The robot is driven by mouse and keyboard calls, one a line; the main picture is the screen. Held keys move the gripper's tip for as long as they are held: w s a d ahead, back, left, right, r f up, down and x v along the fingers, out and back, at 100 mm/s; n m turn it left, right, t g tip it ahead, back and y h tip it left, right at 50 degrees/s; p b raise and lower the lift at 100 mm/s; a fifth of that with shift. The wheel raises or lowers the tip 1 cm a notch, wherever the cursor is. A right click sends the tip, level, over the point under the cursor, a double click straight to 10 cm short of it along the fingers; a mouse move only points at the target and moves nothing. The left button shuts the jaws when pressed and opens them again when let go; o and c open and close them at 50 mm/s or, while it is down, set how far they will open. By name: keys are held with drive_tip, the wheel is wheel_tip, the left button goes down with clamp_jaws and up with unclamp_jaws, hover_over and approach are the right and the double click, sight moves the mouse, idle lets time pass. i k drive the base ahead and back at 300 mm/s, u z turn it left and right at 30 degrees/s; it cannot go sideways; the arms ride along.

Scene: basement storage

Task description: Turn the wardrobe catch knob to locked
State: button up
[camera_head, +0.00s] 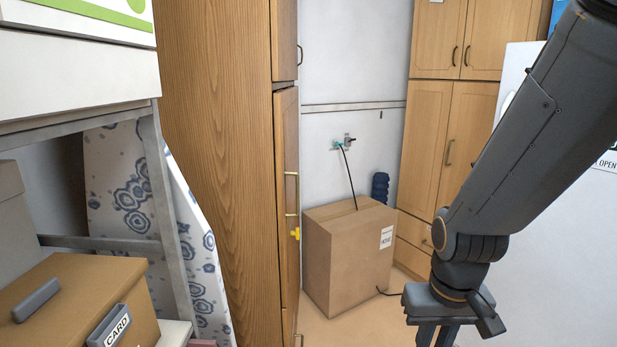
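The wardrobe (215,150) is a tall wood-grain cabinet left of centre, seen from its side, with its front facing right.
A cardboard box (335,262) stands on the floor just right of the wardrobe, with a black cable above it. Wooden cupboards (432,150) stand behind. A metal rack (160,190) with a brown card box (75,290) is at left. Some floor is clear in front.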

sight(296, 233)
drive_tip(key=z, duration=0.1)
drive_tip(key=i, duration=0.6)
drive_tip(key=u, duration=0.75)
drive_tip(key=k, duration=0.5)
drive_tip(key=z, duration=1.5)
drive_tip(key=i, duration=0.9)
drive_tip(key=u, duration=1.65)
drive_tip(key=k, duration=0.15)
drive_tip(key=u, duration=0.2)
